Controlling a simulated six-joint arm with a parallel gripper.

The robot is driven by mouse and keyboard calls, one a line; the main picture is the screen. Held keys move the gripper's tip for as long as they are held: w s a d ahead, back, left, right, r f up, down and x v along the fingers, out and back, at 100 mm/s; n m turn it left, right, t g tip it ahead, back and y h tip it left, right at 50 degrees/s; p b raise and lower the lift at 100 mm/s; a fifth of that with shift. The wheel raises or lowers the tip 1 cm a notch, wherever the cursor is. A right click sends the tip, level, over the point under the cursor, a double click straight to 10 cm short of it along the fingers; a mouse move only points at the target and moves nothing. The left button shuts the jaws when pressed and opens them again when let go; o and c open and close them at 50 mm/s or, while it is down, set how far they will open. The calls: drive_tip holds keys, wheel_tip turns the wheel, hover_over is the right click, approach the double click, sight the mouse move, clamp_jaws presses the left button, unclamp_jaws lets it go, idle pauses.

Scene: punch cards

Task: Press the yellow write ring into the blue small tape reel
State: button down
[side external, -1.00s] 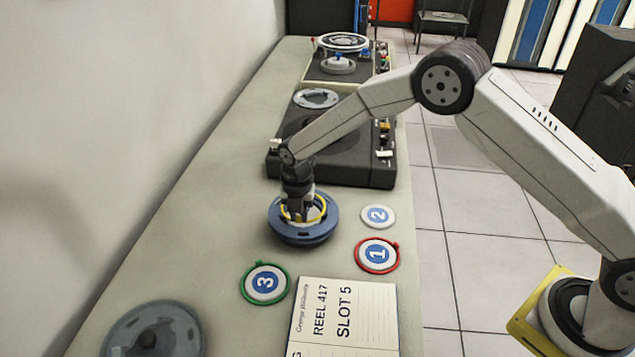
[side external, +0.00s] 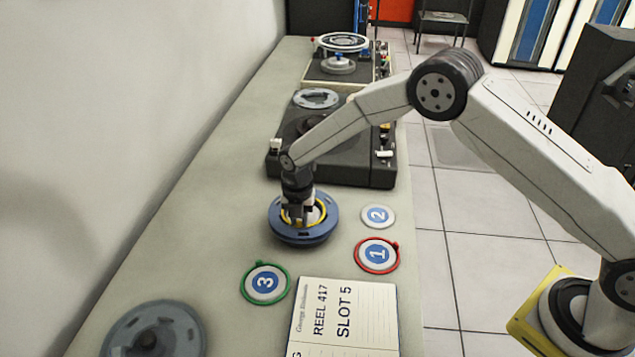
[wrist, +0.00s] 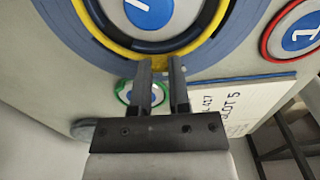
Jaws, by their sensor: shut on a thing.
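The blue small tape reel (side external: 331,224) lies flat on the counter. It also fills the top of the wrist view (wrist: 226,42). The yellow write ring (side external: 324,213) sits at the middle of the reel, around the white centre, and looks about level. It shows in the wrist view as a yellow arc (wrist: 203,36). My gripper (side external: 297,220) points down over the reel and is shut on the near side of the ring. In the wrist view the fingertips (wrist: 160,63) meet the ring's edge. Whether the ring is fully seated cannot be told.
A red ring around disc 1 (side external: 377,255), a green ring around disc 3 (side external: 265,283) and bare disc 2 (side external: 378,216) lie nearby. An open logbook (side external: 345,315) and a grey reel (side external: 150,335) are in front. A dark tape deck (side external: 340,172) stands behind.

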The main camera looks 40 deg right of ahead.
drive_tip(key=shift+f, duration=0.25)
drive_tip(key=c, duration=0.5)
unclamp_jaws()
drive_tip(key=shift+c, duration=1.1)
drive_tip(key=shift+r, duration=0.15)
drive_tip(key=shift+r, duration=3.9)
